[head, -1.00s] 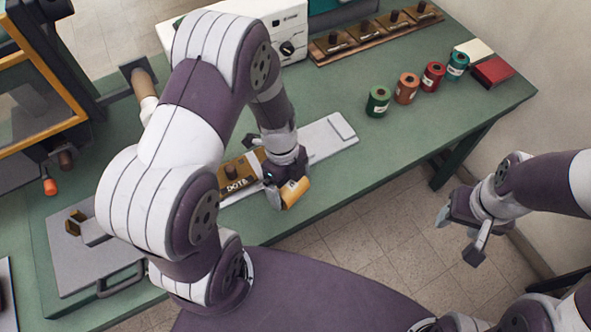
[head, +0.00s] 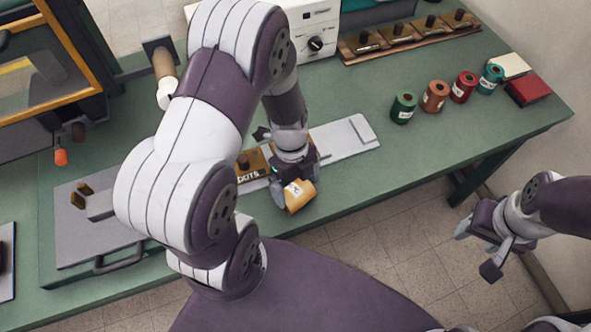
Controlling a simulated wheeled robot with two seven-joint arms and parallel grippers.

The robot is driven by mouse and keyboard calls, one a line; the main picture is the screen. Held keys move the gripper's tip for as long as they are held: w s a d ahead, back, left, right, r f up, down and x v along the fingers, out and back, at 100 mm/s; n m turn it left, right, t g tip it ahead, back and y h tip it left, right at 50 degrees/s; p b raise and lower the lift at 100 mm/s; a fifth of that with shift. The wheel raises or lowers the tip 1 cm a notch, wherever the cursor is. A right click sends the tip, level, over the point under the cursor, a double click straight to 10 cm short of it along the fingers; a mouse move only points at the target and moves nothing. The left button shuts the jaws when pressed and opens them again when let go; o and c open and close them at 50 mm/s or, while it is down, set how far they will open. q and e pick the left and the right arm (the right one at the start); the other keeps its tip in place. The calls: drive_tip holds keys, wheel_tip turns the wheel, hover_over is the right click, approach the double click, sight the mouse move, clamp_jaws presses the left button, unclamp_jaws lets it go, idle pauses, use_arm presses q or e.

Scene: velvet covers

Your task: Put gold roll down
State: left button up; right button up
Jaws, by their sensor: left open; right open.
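The gold roll (head: 301,197), with a white label, is at the front edge of the green bench (head: 390,165). It is tilted in the picture, at the fingertips of my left gripper (head: 291,190). That gripper points down with its jaws open; its fingers partly cover the roll. I cannot tell whether they still touch it or how fully it rests on the bench. My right gripper (head: 484,246) is open and empty, off the bench at the right.
Green (head: 403,108), copper (head: 435,96), red (head: 463,87) and teal (head: 490,78) rolls stand at the right. A brown block marked DOTS (head: 249,172) and a pale plate (head: 345,140) lie beside my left gripper. Bare bench lies right of the plate.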

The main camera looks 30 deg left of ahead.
use_arm(q)
drive_tip(key=s+v, duration=0.1)
drive_tip(key=v, duration=0.7)
wheel_tip(320, 180, up, 5)
drive_tip(key=n+t+y, duration=0.2)
drive_tip(key=n, duration=1.4)
hover_over(292, 184)
drive_tip(key=d, duration=0.1)
drive_tip(key=n, duration=0.4)
drive_tip(key=s+n+t, duration=0.1)
drive_tip(key=shift+s+d+n, duration=0.1)
drive_tip(key=shift+d+n, duration=0.2)
drive_tip(key=shift+n, duration=0.1)
use_arm(e)
drive_tip(key=shift+s+a+r, duration=0.1)
drive_tip(key=shift+s, duration=0.05)
